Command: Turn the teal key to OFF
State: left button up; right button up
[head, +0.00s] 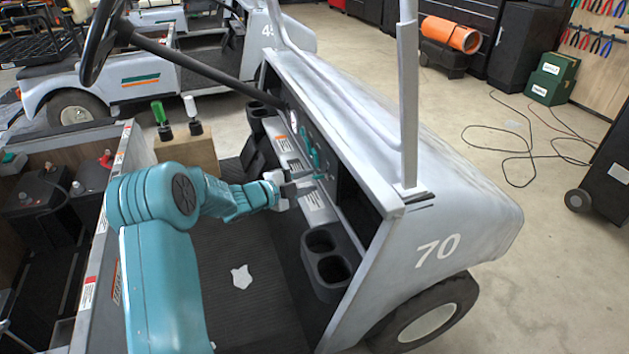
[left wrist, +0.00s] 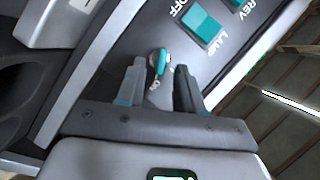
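The teal key (left wrist: 160,60) sits in a round lock on the grey dash panel in the left wrist view. My left gripper (left wrist: 160,70) is open, with one finger on each side of the key and a gap to each. I cannot tell whether the fingertips reach past the key's head. In the head view my left gripper (head: 291,189) is close to the cart's dash (head: 330,158). My right gripper is not in view.
A teal switch (left wrist: 202,26) marked LAMP is beside the key. The steering wheel (head: 100,42) and its column cross above my arm. Black cup holders (head: 328,258) stick out below the dash. A roof post (head: 408,100) rises at the right. The cart floor (head: 240,315) is mostly clear.

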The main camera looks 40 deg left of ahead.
aim_at(314, 177)
pick_arm(q)
jog(key=shift+x, duration=1.5)
grip_shut()
jog(key=shift+r+n+p, duration=0.3)
jog(key=shift+n+p, duration=0.2)
jog(key=shift+p, duration=0.9)
jog(key=n+p, duration=0.1)
jog(key=p, duration=0.2)
jog(key=n+g+h+p, duration=0.1)
jog(key=n+p, duration=0.1)
jog(key=p, duration=0.2)
jog(key=n+g+h+p, duration=0.1)
jog(key=p, duration=0.2)
jog(key=shift+a+r+p, duration=0.25)
jog(key=shift+p, duration=0.15)
jog(key=shift+f+n+g+h+p, duration=0.25)
jog(key=shift+n+g+h+p, duration=0.3)
jog(key=shift+n, duration=0.45)
jog(key=shift+f+n+g+h, duration=0.1)
jog(key=shift+n+g+h, duration=0.2)
jog(key=shift+n, duration=0.4)
jog(key=shift+f, duration=0.1)
